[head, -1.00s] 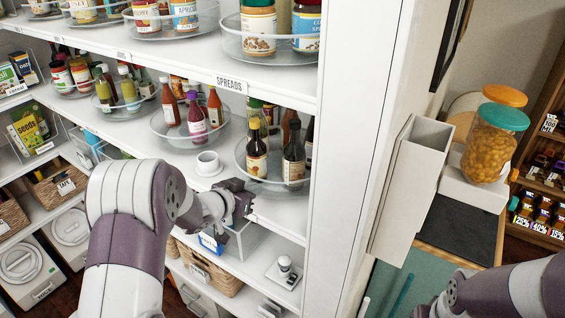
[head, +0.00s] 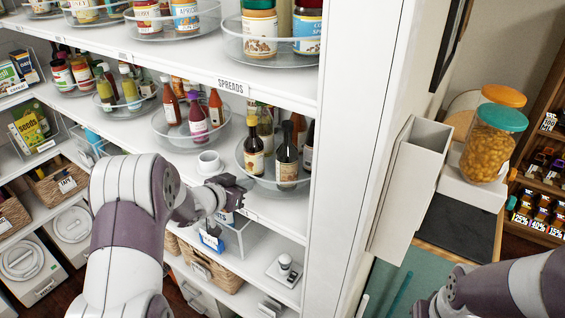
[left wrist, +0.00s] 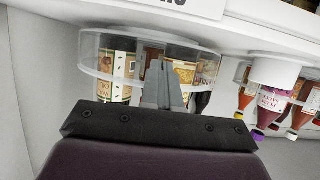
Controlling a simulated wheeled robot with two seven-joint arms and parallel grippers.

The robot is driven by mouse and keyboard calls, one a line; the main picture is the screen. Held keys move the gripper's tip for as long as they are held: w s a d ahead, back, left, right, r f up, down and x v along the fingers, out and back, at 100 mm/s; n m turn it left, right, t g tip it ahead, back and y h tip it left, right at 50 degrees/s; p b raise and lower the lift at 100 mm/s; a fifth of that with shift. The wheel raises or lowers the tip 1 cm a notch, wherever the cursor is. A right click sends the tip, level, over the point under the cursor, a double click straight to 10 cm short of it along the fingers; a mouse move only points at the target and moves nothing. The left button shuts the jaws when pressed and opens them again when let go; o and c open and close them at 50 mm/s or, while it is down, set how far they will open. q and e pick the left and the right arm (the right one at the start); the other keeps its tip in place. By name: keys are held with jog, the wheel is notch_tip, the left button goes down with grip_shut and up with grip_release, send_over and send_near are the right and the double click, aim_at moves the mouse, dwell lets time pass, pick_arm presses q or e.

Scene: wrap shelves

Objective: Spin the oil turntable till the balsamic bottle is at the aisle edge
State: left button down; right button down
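The oil turntable (head: 248,172), a clear round tray with a raised rim, stands at the right end of the middle shelf. It carries a yellow-capped dark bottle (head: 254,153), a black-capped dark bottle (head: 287,160) at the front and more bottles behind. I cannot read which is the balsamic. My left gripper (head: 240,187) is at the turntable's front left rim. In the left wrist view its fingers (left wrist: 165,84) are together with nothing visible between them, overlapping the clear rim (left wrist: 205,62); contact is unclear. My right arm shows at the lower right; its gripper's fingers are not discernible.
Another turntable (head: 180,140) with sauce bottles is further left. The shelf's white end panel (head: 345,150) closes the right side.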

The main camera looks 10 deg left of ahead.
aim_at(242, 174)
pick_arm(q)
jog(key=shift+w+a+r+p, duration=0.15)
jog(key=shift+a+p, duration=0.1)
jog(key=shift+p, duration=0.05)
jog(key=shift+w+a, duration=0.35)
jog(key=shift+a, duration=0.4)
jog(key=shift+p, duration=0.35)
jog(key=shift+w+a, duration=0.3)
jog(key=shift+a, duration=0.1)
jog(key=shift+w+a+p, duration=0.4)
jog(key=shift+a, duration=0.1)
